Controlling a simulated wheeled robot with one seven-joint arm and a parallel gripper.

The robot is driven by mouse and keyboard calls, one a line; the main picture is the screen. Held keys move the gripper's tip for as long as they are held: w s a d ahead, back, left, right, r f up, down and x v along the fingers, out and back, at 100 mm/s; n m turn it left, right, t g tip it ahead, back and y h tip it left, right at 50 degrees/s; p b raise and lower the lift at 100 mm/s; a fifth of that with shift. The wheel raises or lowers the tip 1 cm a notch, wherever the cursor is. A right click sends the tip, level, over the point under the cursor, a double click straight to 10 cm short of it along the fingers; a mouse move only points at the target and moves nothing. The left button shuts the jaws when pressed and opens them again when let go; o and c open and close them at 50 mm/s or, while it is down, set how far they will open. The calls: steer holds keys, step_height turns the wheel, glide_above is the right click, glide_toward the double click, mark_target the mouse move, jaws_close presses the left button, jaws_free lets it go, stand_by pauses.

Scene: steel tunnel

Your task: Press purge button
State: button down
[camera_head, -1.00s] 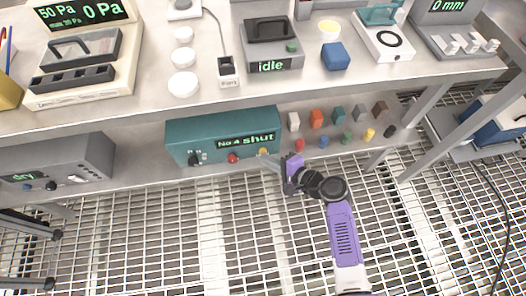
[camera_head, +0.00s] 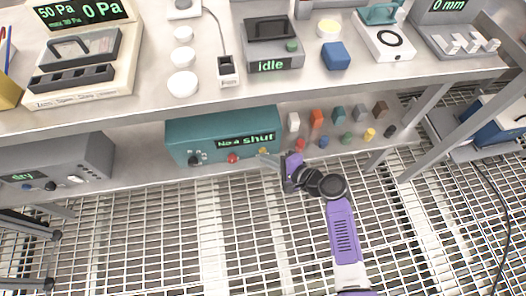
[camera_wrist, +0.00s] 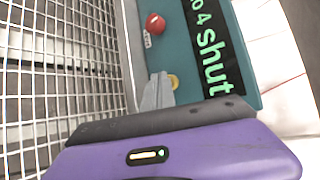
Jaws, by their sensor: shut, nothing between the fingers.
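A teal box (camera_head: 215,132) on the lower shelf has a display reading "shut" in green letters. Its front carries a black knob (camera_head: 194,160), a red button (camera_head: 232,158) and a yellow button (camera_head: 263,151). The red button (camera_wrist: 155,25) and yellow button (camera_wrist: 173,81) also show in the wrist view. I cannot read the button labels, so I cannot tell which is purge. My gripper (camera_head: 264,157) is shut and empty, its tips right beside the yellow button. I cannot tell whether they touch it.
The upper shelf's edge (camera_head: 150,120) overhangs above the teal box. A grey box (camera_head: 60,165) with a "dry" display stands to the left. Several small coloured blocks lie to the right. Open grating floor lies in front.

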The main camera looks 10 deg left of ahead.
steer(key=shift+s+d+p, duration=0.2)
steer(key=shift+s+p, duration=0.1)
steer(key=shift+s, duration=0.45)
steer(key=shift+s+d+p, duration=0.25)
steer(key=shift+s+p, duration=0.05)
steer(key=shift+s, duration=0.5)
steer(key=shift+s+d+p, duration=0.2)
steer(key=shift+s+p, duration=0.1)
steer(key=shift+s, duration=0.5)
steer(key=shift+s+d+p, duration=0.25)
steer(key=shift+s+p, duration=0.05)
steer(key=shift+s, duration=0.5)
